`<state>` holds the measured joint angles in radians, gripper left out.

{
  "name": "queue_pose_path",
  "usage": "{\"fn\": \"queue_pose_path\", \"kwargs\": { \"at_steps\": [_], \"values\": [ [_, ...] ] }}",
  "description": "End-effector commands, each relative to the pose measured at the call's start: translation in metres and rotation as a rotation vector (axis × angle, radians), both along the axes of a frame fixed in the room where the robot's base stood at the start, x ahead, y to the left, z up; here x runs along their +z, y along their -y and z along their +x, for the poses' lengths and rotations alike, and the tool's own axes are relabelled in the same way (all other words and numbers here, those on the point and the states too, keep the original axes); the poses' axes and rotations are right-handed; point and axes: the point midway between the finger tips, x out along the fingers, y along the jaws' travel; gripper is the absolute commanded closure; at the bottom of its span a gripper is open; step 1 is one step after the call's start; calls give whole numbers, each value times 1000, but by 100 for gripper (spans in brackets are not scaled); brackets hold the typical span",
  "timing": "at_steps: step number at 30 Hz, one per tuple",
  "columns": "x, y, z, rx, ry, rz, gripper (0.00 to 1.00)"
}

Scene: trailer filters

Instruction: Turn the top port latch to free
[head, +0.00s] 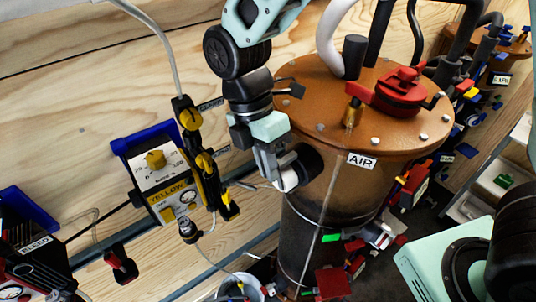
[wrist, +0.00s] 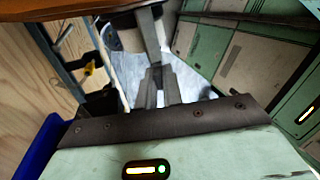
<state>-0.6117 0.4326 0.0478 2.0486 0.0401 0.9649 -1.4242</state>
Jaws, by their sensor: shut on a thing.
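The brown tank (head: 330,205) labelled AIR stands at the centre right of the head view. A side port (head: 304,166) with a black barrel and a pale end sticks out near its top. My gripper (head: 274,178) is beside this port, pointing down. In the wrist view, the fingers (wrist: 158,88) are close together and shut on a grey bar (wrist: 151,36), which appears to be the port's latch. Its exact turn angle is hard to tell. My gripper and the port partly hide the contact in the head view.
A red valve handle (head: 402,88) sits on the tank's lid with hoses near it. A yellow-labelled meter box (head: 162,172) with yellow and black clamps stands left of my gripper. A white bucket (head: 240,288) is below. Green cabinets (wrist: 245,55) show in the wrist view.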

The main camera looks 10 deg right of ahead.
Motion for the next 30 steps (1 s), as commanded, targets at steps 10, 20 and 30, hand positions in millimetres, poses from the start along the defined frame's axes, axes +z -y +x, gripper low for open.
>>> {"fn": "queue_pose_path", "kwargs": {
  "at_steps": [10, 20, 30],
  "values": [
    [2, -2, 5, -2, -286, -147, 100],
    [-5, -4, 8, 0, -520, -271, 100],
    [-7, -5, 9, -1, -653, -342, 100]
  ]
}}
